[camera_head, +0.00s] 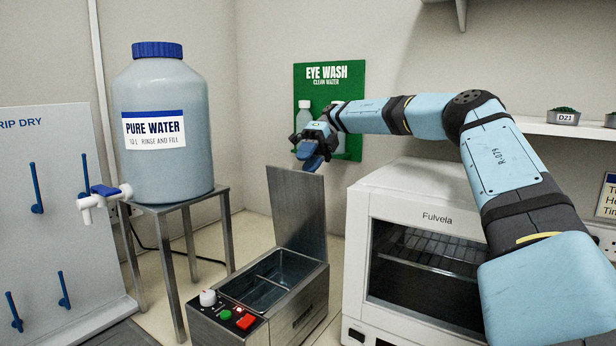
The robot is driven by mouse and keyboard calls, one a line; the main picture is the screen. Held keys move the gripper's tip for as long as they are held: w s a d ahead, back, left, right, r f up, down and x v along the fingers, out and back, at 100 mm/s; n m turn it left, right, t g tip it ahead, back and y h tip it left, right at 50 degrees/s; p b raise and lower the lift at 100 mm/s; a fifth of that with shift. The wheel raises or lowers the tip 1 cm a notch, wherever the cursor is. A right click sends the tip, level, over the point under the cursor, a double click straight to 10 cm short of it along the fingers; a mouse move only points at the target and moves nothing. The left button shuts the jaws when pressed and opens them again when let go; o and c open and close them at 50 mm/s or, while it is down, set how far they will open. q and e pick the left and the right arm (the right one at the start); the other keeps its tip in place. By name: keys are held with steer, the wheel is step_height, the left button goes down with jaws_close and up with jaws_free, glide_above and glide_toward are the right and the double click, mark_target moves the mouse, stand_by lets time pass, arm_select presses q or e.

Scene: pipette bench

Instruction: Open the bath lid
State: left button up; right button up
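The bath is a steel box (311,301) with an open water basin and a control panel at its front left. Its flat metal lid (298,210) stands upright along the back edge, so the basin is uncovered. My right gripper (309,160) is at the lid's top edge, with its blue fingers pointing down and covering part of that edge. The fingers look close together, but I cannot tell whether they are shut or touch the lid. My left gripper is not in view.
A white Fulvela oven (400,197) stands right of the bath, under my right arm. A pure water jug (160,95) with a tap sits on a metal stand (175,208) at left. A green eye wash board (345,85) hangs behind my gripper.

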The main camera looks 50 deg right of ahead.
step_height(320, 180, up, 16)
steer(key=p, duration=0.4)
steer(key=shift+a+f, duration=0.15)
steer(key=shift+f, duration=0.05)
steer(key=shift+s, duration=0.15)
steer(key=shift+f, duration=0.1)
